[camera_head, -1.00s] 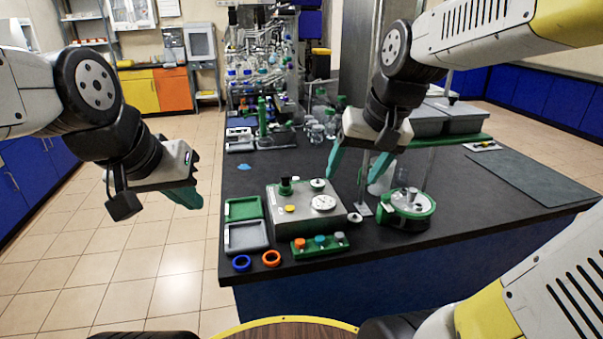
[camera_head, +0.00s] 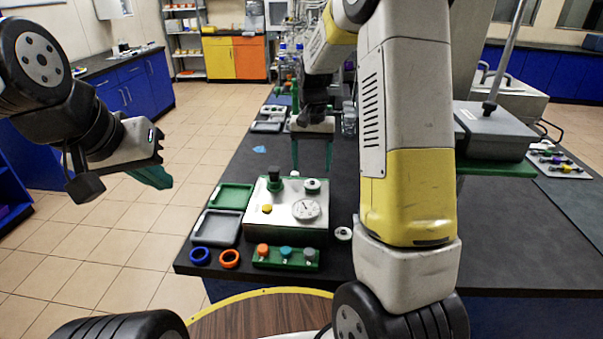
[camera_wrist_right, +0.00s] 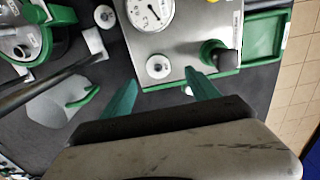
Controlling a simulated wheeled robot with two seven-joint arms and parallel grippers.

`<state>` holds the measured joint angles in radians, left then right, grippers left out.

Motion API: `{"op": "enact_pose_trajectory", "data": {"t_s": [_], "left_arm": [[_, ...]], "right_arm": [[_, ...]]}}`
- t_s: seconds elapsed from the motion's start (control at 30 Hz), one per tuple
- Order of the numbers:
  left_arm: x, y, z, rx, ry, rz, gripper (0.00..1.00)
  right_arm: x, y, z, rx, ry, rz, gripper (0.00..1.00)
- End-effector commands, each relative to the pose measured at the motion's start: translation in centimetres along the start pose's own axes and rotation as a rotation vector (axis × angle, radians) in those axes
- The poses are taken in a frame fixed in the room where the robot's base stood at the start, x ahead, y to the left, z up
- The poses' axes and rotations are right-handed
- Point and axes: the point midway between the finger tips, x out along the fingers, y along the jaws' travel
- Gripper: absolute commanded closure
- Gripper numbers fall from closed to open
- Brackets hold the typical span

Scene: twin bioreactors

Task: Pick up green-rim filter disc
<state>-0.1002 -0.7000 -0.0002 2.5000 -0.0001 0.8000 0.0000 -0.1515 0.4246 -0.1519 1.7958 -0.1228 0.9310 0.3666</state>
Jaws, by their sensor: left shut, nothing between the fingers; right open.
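I cannot make out a green-rim filter disc for sure in either view. A blue ring (camera_head: 200,256) and an orange ring (camera_head: 230,258) lie at the table's front left corner. My right gripper (camera_head: 312,160) is open and empty, fingers pointing down, beyond the metal box with a dial (camera_head: 290,208). In the right wrist view its fingers (camera_wrist_right: 160,82) reach toward that box's edge. A small pale item (camera_wrist_right: 188,91) shows beside one finger, partly hidden. My left gripper (camera_head: 153,177) is shut and empty, off the table's left side above the floor.
A green tray (camera_head: 232,196) and a grey tray (camera_head: 217,226) lie left of the box. A green rack with coloured knobs (camera_head: 285,257) stands before it. My right arm hides the table's middle.

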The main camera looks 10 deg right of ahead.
Motion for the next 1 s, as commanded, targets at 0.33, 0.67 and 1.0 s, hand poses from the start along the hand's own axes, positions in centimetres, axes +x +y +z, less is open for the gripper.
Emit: {"op": "enact_pose_trajectory", "data": {"t_s": [0.33,0.67,1.0], "left_arm": [[0.0,0.0,0.0,0.000,0.000,0.000,1.00],[0.0,0.0,0.0,0.000,0.000,0.000,1.00],[0.0,0.0,0.0,0.000,0.000,0.000,1.00]], "right_arm": [[4.8,0.3,0.0,0.000,-0.004,0.001,0.31],[5.8,0.2,-0.1,0.000,0.000,-0.001,0.31],[5.8,0.2,-0.1,0.000,0.000,-0.001,0.93]]}}
